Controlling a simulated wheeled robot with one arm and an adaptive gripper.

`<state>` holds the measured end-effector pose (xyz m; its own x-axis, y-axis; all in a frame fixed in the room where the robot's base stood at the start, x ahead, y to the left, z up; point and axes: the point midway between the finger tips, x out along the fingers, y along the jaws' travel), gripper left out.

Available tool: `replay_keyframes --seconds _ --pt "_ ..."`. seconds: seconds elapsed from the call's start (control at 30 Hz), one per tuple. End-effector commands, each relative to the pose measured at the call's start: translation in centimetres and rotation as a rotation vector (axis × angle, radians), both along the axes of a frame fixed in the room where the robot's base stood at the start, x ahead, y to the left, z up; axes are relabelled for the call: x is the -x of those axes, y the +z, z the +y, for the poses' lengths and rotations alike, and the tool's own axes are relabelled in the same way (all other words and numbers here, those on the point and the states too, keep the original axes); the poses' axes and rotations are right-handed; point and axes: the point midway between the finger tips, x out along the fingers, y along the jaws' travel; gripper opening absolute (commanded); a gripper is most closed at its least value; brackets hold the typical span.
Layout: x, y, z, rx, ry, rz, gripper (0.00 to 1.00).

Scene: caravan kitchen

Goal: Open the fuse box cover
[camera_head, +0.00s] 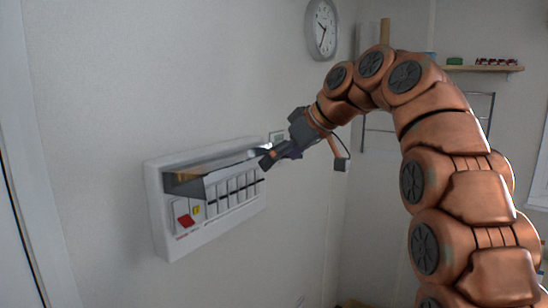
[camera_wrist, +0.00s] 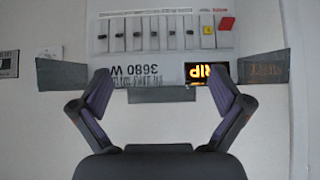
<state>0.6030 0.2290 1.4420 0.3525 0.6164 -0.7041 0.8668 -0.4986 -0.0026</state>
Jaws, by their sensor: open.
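The white fuse box (camera_head: 160,215) is on the wall at the left of the head view. Its grey cover (camera_head: 205,187) is swung partly outward, above a row of switches (camera_head: 232,190) and a red switch that show beneath it. In the wrist view the switches (camera_wrist: 160,33) and red switch (camera_wrist: 227,23) appear upside down, with grey side pieces of the cover (camera_wrist: 62,73) at both sides. My gripper (camera_head: 268,158) is at the cover's right end in the head view. Its fingers are spread, with nothing held between them; whether they touch the cover is unclear.
A round clock (camera_head: 322,28) hangs high on the wall. A small wall plate (camera_head: 278,138) is behind my gripper. A wooden shelf (camera_head: 480,68) with small items and a metal rack are on the far wall. The wall below the fuse box is clear.

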Motion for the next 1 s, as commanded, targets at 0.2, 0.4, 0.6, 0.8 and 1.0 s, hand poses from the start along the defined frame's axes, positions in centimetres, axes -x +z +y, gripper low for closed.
replay_keyframes --seconds 0.2,0.4,0.6,0.8,1.0 --pt "1.2 0.1 -2.0 -0.002 -0.003 -0.001 1.00" --pt "2.5 0.2 -4.3 -0.002 -0.002 -0.002 1.00" --pt "3.7 0.2 -6.3 -0.002 -0.001 -0.003 1.00" --pt "4.3 0.1 -7.3 -0.001 -0.001 -0.002 1.00" --pt "4.4 0.1 -7.5 0.000 0.000 -0.002 1.00"
